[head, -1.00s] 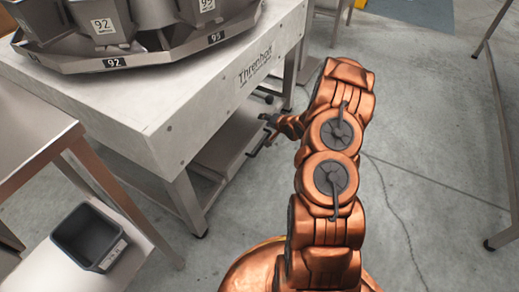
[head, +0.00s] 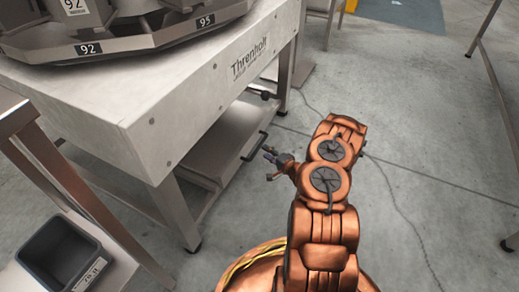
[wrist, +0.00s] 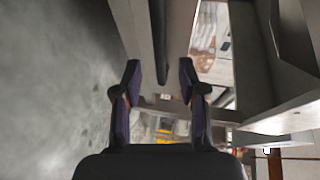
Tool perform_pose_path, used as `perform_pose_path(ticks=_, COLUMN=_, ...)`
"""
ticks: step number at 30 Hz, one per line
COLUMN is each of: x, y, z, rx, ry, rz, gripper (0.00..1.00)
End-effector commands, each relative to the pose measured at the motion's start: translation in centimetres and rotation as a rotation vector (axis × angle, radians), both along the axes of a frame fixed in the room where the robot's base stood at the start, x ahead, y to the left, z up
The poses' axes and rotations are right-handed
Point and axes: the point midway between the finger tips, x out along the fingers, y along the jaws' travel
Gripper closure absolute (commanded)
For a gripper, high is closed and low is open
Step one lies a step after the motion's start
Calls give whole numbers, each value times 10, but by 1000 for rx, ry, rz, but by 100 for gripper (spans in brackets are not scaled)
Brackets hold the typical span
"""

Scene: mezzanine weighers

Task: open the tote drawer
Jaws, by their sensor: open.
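The tote drawer (head: 214,147) is a grey tray low under the white weigher table, with a black bar handle (head: 255,147) on its right-hand edge. In the head view my gripper (head: 270,162) is just to the right of the handle and appears apart from it. In the wrist view my gripper (wrist: 160,82) is open and empty, with its two dark fingers spread. A dark bar (wrist: 158,35), likely the handle, runs up the picture between and beyond the fingertips. I cannot tell the remaining gap to it. The drawer's inside is mostly hidden under the table.
The weigher table (head: 160,105) carries a ring of numbered buckets (head: 88,48). A dark grey tote (head: 62,255) sits on a low shelf at the lower left. Table legs stand on the right. The concrete floor (head: 410,150) between is clear, apart from a thin cable.

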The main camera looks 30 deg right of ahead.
Motion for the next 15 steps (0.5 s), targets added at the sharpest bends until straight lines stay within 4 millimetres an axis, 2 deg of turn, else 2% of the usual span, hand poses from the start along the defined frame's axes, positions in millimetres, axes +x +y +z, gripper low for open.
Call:
perform_pose_path(ticks=9, x=41, y=7, z=-10, rx=-1, ry=-1, rz=2, gripper=59)
perform_pose_path(ticks=15, x=55, y=8, z=-11, rx=0, ry=0, rz=-1, gripper=59)
